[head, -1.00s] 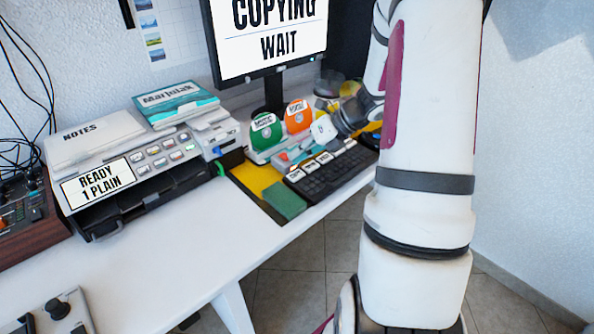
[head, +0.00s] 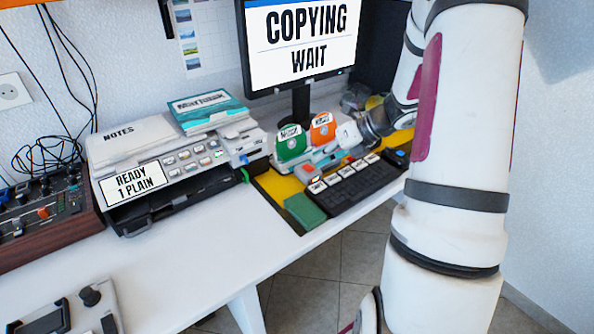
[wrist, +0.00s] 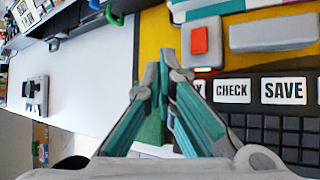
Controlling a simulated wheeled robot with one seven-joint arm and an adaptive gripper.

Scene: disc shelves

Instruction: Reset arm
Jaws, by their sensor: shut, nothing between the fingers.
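My gripper (wrist: 164,62) is in the wrist view, its two teal-sided fingers meeting at the tips with nothing between them. It hangs over the desk beside the keyboard's left edge, above the yellow mat and a green pad (wrist: 150,128). In the head view my arm fills the right side, and the gripper's fingers are hard to make out there. The black keyboard (head: 350,188) has white labelled keys; CHECK and SAVE show in the wrist view. A red button (wrist: 199,40) on a grey block is just right of the fingertips.
A monitor (head: 305,42) reads COPYING WAIT. Green (head: 290,143) and orange (head: 322,128) discs stand upright behind the keyboard. A printer (head: 160,170) reading READY 1 PLAIN is to the left, with a mixer (head: 45,215) further left. The white desk (head: 190,265) is clear in front.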

